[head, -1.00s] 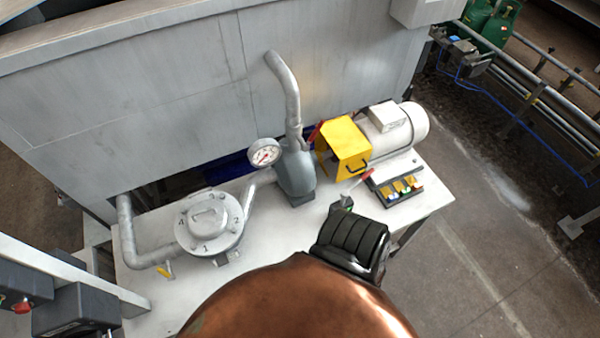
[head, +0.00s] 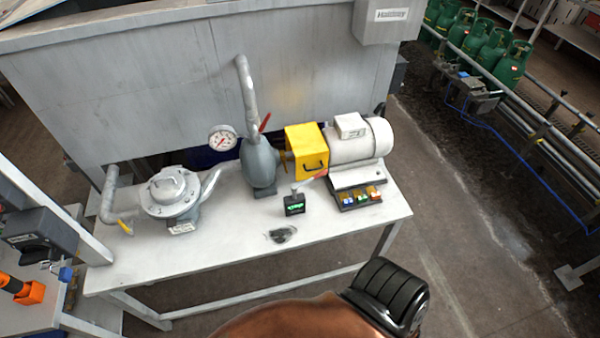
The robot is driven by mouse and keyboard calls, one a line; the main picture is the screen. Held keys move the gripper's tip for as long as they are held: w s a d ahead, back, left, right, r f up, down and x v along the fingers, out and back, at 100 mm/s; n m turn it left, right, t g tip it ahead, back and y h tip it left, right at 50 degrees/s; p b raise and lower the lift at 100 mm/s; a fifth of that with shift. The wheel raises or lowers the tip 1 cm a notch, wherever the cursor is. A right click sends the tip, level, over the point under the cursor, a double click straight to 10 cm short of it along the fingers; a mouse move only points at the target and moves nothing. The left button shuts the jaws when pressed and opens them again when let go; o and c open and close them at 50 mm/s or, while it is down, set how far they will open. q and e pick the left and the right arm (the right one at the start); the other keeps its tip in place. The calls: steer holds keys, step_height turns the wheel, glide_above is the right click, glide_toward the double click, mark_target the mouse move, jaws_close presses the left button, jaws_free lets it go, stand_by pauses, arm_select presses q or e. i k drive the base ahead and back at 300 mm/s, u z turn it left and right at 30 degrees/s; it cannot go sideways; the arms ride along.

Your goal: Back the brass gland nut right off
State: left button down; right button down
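A grey pump (head: 260,168) stands at the back of the white bench (head: 330,228), with a pipe rising from its top. A yellow guard box (head: 306,150) sits between it and the pale motor (head: 361,139). A small brass-coloured part (head: 283,158) shows in the gap between pump and guard box. It is too small to tell whether it is the gland nut or how it sits. Neither of my grippers is in view.
A gauge (head: 222,138) and a lidded round strainer (head: 172,193) stand left of the pump. A small black device with a green display (head: 294,204) and a switch box (head: 357,196) stand in front. Green cylinders (head: 492,45) stand at upper right.

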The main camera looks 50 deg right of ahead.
mark_target(285, 167)
steer(key=z, duration=1.15)
steer(key=i, duration=0.05)
steer(key=z, duration=0.1)
